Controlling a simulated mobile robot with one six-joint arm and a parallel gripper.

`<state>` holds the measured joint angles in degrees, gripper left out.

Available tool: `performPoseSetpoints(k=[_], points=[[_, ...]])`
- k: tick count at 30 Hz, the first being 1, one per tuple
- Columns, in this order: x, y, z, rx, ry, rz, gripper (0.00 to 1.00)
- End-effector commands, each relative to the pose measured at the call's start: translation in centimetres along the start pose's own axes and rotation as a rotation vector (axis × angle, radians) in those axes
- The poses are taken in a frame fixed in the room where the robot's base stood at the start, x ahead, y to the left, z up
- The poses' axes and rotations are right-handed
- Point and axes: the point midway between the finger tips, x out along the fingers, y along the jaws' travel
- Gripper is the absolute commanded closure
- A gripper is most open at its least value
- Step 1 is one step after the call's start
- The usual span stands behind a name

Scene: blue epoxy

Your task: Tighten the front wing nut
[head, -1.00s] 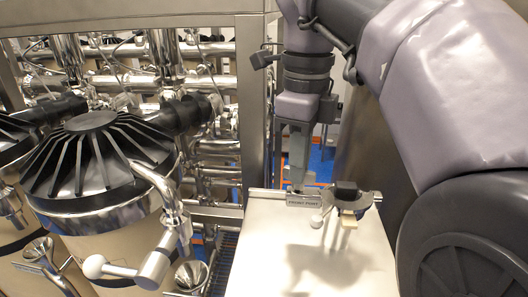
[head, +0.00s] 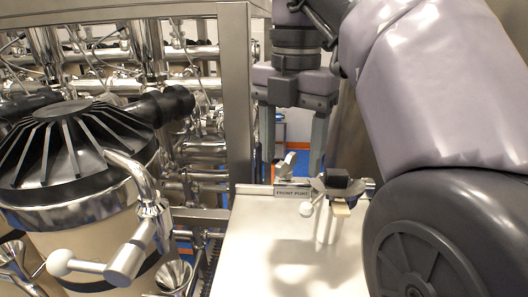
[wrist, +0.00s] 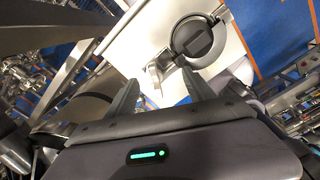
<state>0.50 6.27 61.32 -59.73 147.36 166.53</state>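A small pale metal winged piece (head: 286,164), which looks like the front wing nut, stands just behind the "FRONT PORT" label (head: 293,192) at the far edge of a cream panel (head: 262,250). In the wrist view the metal piece (wrist: 156,74) shows between and beyond the fingertips. My gripper (head: 292,170) points down in the head view, with its two grey fingers spread to either side of the piece. In the wrist view my gripper (wrist: 158,78) is open with nothing between its pads. I cannot tell the exact height of the fingertips.
A steel post (head: 237,100) stands left. A ribbed black-lidded vessel (head: 75,150) is at far left.

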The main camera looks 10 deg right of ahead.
Motion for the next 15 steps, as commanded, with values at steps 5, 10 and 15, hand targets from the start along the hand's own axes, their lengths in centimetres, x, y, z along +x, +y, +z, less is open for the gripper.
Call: performPoseSetpoints(k=[5,10,15], points=[[0.00,0.02,-0.02,-0.001,0.000,0.000,0.34],[-0.38,0.01,0.00,-0.186,0.002,0.000,0.34],[0.00,0.06,0.04,-0.205,0.001,0.001,0.34]])
